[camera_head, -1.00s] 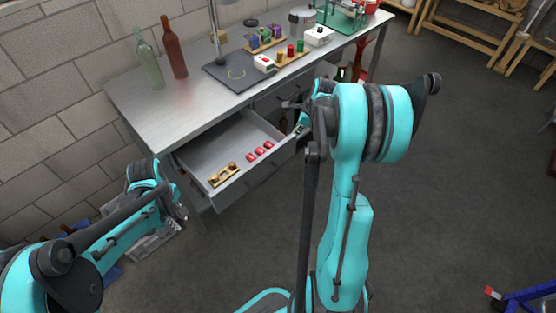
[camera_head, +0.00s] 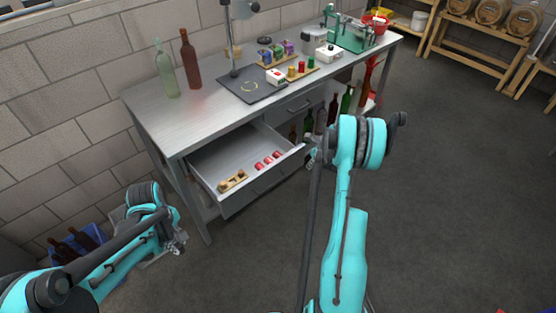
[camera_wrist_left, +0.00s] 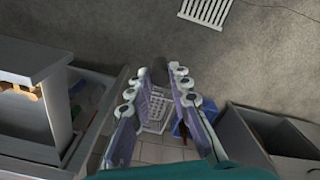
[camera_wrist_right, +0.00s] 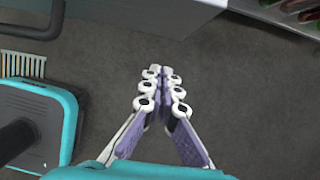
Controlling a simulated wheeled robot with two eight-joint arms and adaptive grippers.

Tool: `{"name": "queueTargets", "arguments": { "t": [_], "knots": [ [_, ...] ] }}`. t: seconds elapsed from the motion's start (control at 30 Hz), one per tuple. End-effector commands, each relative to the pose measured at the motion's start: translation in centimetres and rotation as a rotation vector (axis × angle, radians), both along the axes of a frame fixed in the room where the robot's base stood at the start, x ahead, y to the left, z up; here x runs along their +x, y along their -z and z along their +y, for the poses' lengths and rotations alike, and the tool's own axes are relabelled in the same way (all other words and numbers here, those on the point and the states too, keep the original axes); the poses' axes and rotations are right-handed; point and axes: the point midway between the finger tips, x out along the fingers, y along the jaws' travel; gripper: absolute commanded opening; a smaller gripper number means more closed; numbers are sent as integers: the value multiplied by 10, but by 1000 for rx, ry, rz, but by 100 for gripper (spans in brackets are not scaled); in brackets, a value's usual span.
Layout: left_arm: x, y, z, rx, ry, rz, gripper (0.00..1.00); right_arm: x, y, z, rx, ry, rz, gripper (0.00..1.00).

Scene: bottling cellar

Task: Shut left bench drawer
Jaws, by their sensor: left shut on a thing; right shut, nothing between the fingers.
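The left bench drawer (camera_head: 264,187) stands pulled out under the left end of the steel bench (camera_head: 200,112). It holds small red pieces (camera_head: 268,161) and a wooden piece with brass-coloured parts (camera_head: 232,181). My right gripper (camera_head: 312,158) is at the right end of the drawer front, partly hidden by its arm; I cannot tell whether it touches. In the right wrist view its fingertips (camera_wrist_right: 160,74) meet, with nothing between them. My left gripper (camera_head: 180,243) is left of the drawer, low and apart from it. In the left wrist view its fingers (camera_wrist_left: 157,82) flank a dark object (camera_wrist_left: 160,68), unclear.
Bottles (camera_head: 190,60), a lamp base mat (camera_head: 251,84) and small boxes stand on the bench top. A blue crate with bottles (camera_head: 75,245) sits on the floor at left. Bottles (camera_head: 346,100) stand under the bench. The floor in front is clear.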

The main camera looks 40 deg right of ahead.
Motion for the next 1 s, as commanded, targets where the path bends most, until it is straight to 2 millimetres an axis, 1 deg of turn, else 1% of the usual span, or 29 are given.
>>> {"name": "queueTargets", "arguments": {
  "t": [0.03,0.13,0.3,0.43,0.83,1.0],
  "knots": [
    [0,5,0,0,0,0,10,5,10,1,0,-1,0,0],
    [0,8,0,0,0,0,10,22,6,2,-1,-3,0,0],
    [0,11,0,0,0,0,10,37,5,3,-1,0,0,0],
    [0,12,0,0,0,0,10,41,4,3,-1,-1,0,0],
    [0,12,0,0,0,0,10,42,4,3,-1,-1,0,0],
    [0,14,0,0,0,0,10,48,4,4,-2,-1,0,0]
  ]
}}
